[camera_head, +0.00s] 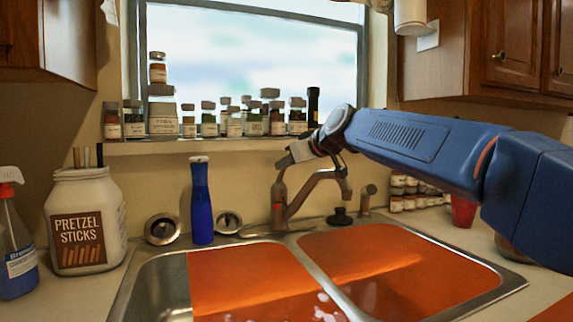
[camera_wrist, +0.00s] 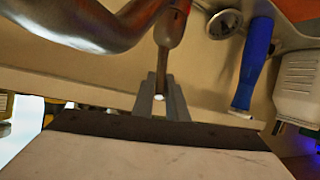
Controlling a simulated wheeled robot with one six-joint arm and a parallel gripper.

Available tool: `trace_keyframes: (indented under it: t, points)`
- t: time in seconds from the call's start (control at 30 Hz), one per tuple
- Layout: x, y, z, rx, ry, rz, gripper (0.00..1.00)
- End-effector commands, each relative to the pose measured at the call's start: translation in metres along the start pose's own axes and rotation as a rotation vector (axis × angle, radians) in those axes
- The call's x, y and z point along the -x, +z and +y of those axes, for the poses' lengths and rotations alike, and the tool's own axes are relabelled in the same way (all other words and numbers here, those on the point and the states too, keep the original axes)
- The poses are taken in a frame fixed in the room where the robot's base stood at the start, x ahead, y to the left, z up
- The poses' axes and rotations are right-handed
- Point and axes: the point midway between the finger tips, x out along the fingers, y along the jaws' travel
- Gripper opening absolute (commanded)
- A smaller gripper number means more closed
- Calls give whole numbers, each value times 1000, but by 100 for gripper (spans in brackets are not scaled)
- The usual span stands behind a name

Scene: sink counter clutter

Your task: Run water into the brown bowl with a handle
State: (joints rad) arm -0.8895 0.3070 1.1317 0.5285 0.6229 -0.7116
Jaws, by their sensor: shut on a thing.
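The metal faucet (camera_head: 317,183) stands behind the sink, its spout reaching right. Its spout also fills the upper left of the wrist view (camera_wrist: 95,28). My gripper (camera_head: 287,158) is at the top of the faucet's upright lever. In the wrist view its grey fingers (camera_wrist: 162,100) are closed around the thin lever (camera_wrist: 162,68). I see no clear stream of water below the spout. I cannot make out the brown bowl with a handle in either view. Small white flecks show in the left basin, but I cannot tell what they are.
The double sink (camera_head: 500,283) has orange surfaces across its basins. A blue bottle (camera_head: 202,203) stands behind it, also in the wrist view (camera_wrist: 252,65). A pretzel jar (camera_head: 85,220) and spray bottle (camera_head: 15,250) stand left. A red cup (camera_head: 462,212) stands right. Small jars line the windowsill.

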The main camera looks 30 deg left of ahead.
Motion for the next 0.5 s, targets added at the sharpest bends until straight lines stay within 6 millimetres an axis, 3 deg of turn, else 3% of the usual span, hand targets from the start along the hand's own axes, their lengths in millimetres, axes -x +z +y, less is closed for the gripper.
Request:
trace_keyframes:
  t: [0.5]
  points:
    - [-7,-10,2,-11,-21,-130,0]
